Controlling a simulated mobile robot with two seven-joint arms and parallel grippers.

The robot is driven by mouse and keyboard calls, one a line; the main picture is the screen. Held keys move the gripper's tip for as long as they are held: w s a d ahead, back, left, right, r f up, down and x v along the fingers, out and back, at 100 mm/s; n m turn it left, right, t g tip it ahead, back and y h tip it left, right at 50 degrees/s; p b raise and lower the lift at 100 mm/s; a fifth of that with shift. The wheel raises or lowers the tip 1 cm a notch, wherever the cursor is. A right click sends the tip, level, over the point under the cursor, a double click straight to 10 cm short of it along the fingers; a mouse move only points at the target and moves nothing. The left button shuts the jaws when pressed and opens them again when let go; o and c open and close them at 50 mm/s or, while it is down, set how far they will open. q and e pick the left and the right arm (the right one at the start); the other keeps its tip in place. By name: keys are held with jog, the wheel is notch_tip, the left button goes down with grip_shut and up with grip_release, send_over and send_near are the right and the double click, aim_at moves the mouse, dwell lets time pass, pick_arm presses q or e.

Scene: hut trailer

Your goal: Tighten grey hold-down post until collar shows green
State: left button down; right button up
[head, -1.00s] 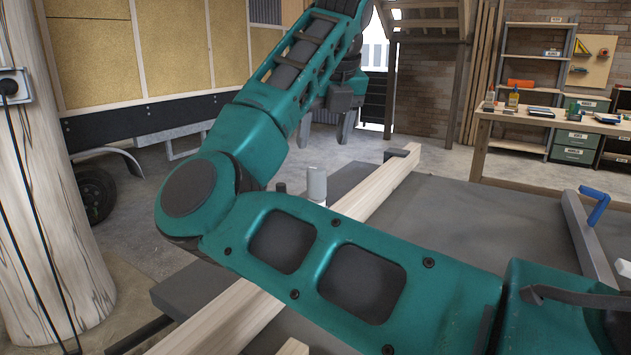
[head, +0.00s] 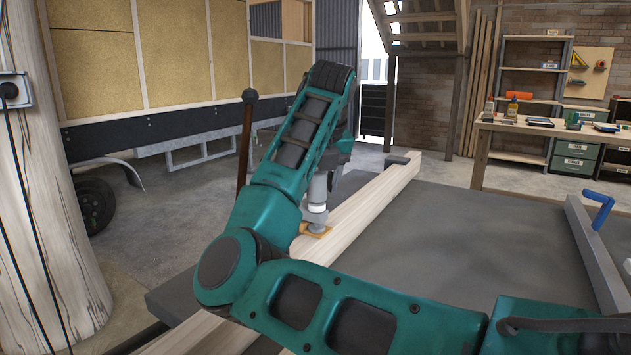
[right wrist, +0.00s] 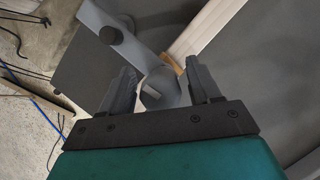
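The grey hold-down post (head: 319,187) stands upright at the timber beam, with a pale whitish band near its lower part and a small wooden pad (head: 316,231) under its foot. No green shows on the visible side of it. My right gripper (head: 336,182) is at the post, partly hidden behind my own forearm. In the right wrist view my right gripper (right wrist: 161,77) is open, with one finger on each side of the round post top (right wrist: 160,93). A gap shows on each side; contact is not clear. My left gripper is not in view.
The long timber beam (head: 385,190) lies across the dark table (head: 450,240). A brown rod with a black knob (head: 247,125) rises left of my forearm. A blue-handled clamp bar (head: 598,250) is at the right. A workbench (head: 500,124) stands behind.

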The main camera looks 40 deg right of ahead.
jog(key=c, duration=0.9)
jog(key=shift+m, duration=0.3)
jog(key=shift+r+m+h, duration=0.1)
jog(key=shift+m+h, duration=0.4)
jog(key=shift+m, duration=0.5)
jog(key=m+g+h+p, duration=0.1)
jog(key=m, duration=0.2)
jog(key=shift+d, duration=0.1)
jog(key=m+g+p, duration=0.1)
jog(key=m, duration=0.1)
jog(key=m+p, duration=0.1)
jog(key=m, duration=0.1)
jog(key=shift+s+d+r+m+g+h, duration=0.1)
jog(key=shift+s+m+g+h, duration=0.05)
jog(key=shift+m+g+h, duration=0.2)
jog(key=shift+s+m+g+p, duration=0.1)
jog(key=shift+m+g+p, duration=0.35)
jog(key=shift+m, duration=0.8)
